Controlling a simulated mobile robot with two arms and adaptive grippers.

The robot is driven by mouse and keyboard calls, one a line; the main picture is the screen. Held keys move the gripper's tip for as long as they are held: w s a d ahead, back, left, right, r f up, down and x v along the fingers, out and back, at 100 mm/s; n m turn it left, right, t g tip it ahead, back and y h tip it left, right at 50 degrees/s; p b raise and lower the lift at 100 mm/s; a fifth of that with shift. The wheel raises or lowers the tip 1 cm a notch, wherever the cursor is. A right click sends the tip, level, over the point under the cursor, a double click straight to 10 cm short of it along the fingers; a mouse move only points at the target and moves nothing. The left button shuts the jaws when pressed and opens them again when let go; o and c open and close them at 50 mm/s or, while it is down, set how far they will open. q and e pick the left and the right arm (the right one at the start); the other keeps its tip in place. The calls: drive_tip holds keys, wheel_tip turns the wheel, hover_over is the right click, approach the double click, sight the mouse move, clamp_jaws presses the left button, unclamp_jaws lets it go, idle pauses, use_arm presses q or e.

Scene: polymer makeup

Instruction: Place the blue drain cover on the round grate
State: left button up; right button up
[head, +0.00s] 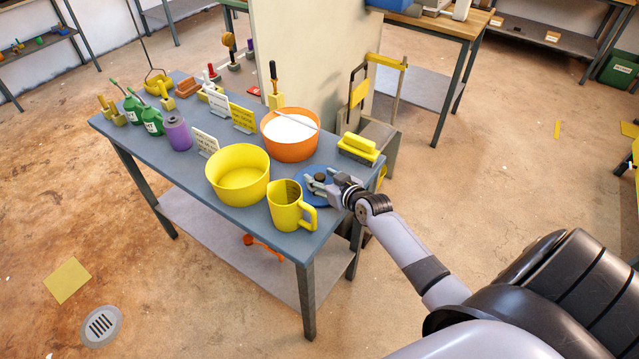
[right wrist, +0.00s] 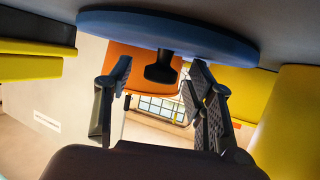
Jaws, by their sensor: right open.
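The blue drain cover (head: 303,184) lies on the grey-blue table near its right edge, behind the yellow jug. In the right wrist view, where things look upside down, the blue disc (right wrist: 165,32) fills the top with its black knob (right wrist: 163,70) sticking out. My right gripper (head: 319,181) is at the cover; the right wrist view shows it open (right wrist: 161,76), one finger on each side of the knob, with gaps. The round grate (head: 101,325) is a grey slotted disc in the floor at the lower left, uncovered. My left gripper is out of view.
On the table (head: 240,218), the yellow jug (head: 287,206), yellow bowl (head: 238,174) and orange bowl (head: 290,134) stand close to the cover. A yellow square (head: 67,279) lies on the floor by the grate, with open floor around.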

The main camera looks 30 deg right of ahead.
clamp_jaws()
idle(0.7)
